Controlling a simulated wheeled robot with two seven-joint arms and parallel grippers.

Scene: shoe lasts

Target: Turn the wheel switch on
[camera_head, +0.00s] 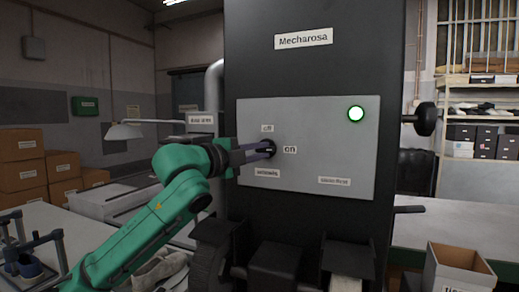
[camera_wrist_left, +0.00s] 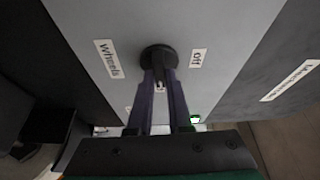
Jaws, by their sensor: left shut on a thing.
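The wheel switch (camera_head: 271,145) is a round black knob on the grey panel (camera_head: 320,165) of the dark machine. A label reading "off" (camera_head: 267,128) is above it and one reading "on" (camera_head: 290,150) is to its right. My left gripper (camera_head: 264,149) reaches in from the left and is shut on the knob. In the left wrist view the fingers (camera_wrist_left: 158,80) meet at the knob (camera_wrist_left: 157,56), between the "Wheels" label (camera_wrist_left: 109,58) and the "off" label (camera_wrist_left: 197,58). The fingers partly hide the knob, so its exact angle is unclear. My right gripper is not in view.
A round lamp (camera_head: 356,114) glows white with a green rim at the panel's upper right. A black handwheel knob (camera_head: 425,118) sticks out on the machine's right. Cardboard boxes (camera_head: 22,160) stack at left. An open box (camera_head: 459,270) stands at the lower right.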

